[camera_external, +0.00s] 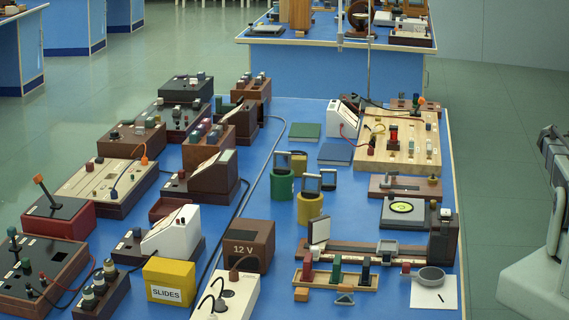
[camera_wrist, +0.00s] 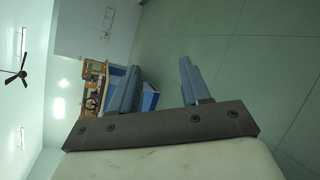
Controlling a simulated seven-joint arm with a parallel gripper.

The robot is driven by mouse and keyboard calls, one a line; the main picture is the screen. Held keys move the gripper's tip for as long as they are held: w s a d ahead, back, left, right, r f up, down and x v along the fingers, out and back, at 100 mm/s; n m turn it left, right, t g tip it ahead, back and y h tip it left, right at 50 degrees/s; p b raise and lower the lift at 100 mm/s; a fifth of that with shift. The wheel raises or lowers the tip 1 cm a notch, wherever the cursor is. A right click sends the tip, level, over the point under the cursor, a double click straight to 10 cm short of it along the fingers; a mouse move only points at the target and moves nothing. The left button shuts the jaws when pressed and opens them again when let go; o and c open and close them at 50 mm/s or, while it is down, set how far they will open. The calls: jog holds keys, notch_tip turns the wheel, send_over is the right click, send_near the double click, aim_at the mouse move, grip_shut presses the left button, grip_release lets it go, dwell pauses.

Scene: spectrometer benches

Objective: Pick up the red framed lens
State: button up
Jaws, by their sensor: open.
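A small wooden rack (camera_external: 322,284) stands near the front of the blue bench in the external view. It holds several narrow upright pieces. The red one (camera_external: 307,271) at its left end looks like the red framed lens, edge-on, though its glass cannot be made out. A green piece (camera_external: 337,268) and a blue piece (camera_external: 365,271) stand to its right. My gripper (camera_wrist: 158,88) is open and empty in the wrist view, its two blue-grey fingers wide apart. It faces the room and floor, away from the rack. The wrist view does not show the lens.
A rail with a framed plate (camera_external: 319,231) lies just behind the rack. A 12 V box (camera_external: 249,245) and a yellow SLIDES box (camera_external: 169,282) stand to the left. A white card (camera_external: 434,295) lies to the right. Green floor (camera_external: 500,150) separates the bench from my arm.

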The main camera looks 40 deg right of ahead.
jog(key=w+a+r+m+y, duration=0.1)
jog(key=w+a+r+m, duration=0.2)
jog(key=w+a, duration=0.5)
jog(key=w+a+r+m+t, duration=0.15)
jog(key=w+a, duration=0.25)
jog(key=a, duration=0.8)
jog(key=w+a+r+m+g+y, duration=0.1)
jog(key=w+a+r+m, duration=0.4)
jog(key=a, duration=0.6)
jog(key=w+a+r+m+t+y, duration=0.1)
jog(key=w+a+m+y, duration=0.15)
jog(key=a, duration=1.35)
jog(key=w+a+r+m+y, duration=0.1)
jog(key=a+m, duration=0.2)
jog(key=a, duration=1.3)
notch_tip(320, 180, up, 3)
jog(key=m+g+y, duration=0.5)
jog(key=g+y, duration=0.2)
jog(key=y, duration=0.2)
send_over(308, 257)
jog(key=f, duration=0.8)
jog(key=shift+s+a, duration=0.2)
jog(key=shift+a, duration=0.1)
jog(key=shift+w+d+f, duration=0.1)
jog(key=shift+d+f, duration=0.05)
jog(key=shift+f, duration=1.25)
jog(key=shift+w+d+f, duration=0.1)
jog(key=shift+d+f, duration=0.05)
jog(key=shift+f, duration=1.2)
